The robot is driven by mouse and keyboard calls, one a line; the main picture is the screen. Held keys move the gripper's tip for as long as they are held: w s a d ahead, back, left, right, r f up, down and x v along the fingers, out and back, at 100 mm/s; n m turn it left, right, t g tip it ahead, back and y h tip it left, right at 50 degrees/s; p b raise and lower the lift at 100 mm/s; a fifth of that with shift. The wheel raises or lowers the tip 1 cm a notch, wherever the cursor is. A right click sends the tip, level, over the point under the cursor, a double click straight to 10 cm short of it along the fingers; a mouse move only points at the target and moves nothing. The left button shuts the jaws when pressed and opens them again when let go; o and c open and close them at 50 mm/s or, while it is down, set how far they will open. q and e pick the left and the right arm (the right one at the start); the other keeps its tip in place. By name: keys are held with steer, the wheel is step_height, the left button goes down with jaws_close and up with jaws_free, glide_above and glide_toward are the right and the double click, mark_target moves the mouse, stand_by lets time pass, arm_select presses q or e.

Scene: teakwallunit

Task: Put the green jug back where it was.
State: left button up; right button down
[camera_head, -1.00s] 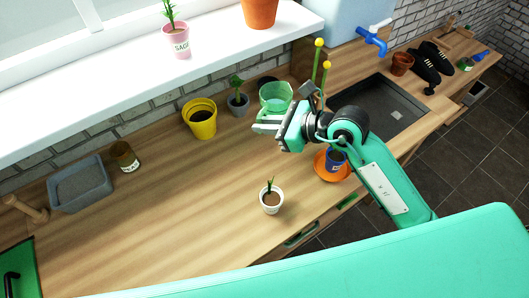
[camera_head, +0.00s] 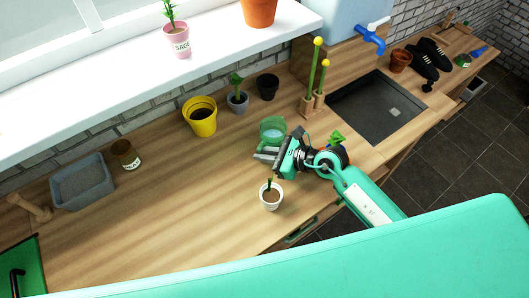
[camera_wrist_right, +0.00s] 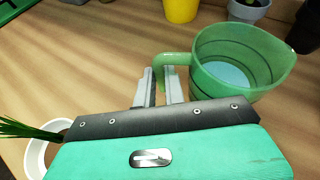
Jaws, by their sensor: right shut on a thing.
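The green jug (camera_head: 272,131) is translucent and upright near the middle of the counter in the head view, with something pale inside at its bottom. It also fills the upper right of the right wrist view (camera_wrist_right: 240,55). My right gripper (camera_head: 267,154) is shut on the jug's handle (camera_wrist_right: 162,66), on the near side of the jug. Its two fingers (camera_wrist_right: 159,88) sit either side of the handle. Whether the jug's base touches the counter or is just above it, I cannot tell. My left gripper is out of view.
A white pot with a sprout (camera_head: 271,197) stands close in front of my right gripper. Behind the jug are a yellow pot (camera_head: 201,122), a grey pot (camera_head: 238,102) and a black pot (camera_head: 267,88). A wooden stake holder (camera_head: 313,103) and the sink (camera_head: 377,108) lie right. The left-centre counter is clear.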

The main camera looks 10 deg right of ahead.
steer(key=c, duration=1.5)
jaws_free()
steer(key=shift+f, duration=0.1)
steer(key=shift+r, duration=0.2)
steer(key=shift+s+d, duration=0.25)
steer(key=shift+d, duration=0.05)
steer(key=shift+b+v, duration=1.6)
steer(key=shift+v, duration=4.05)
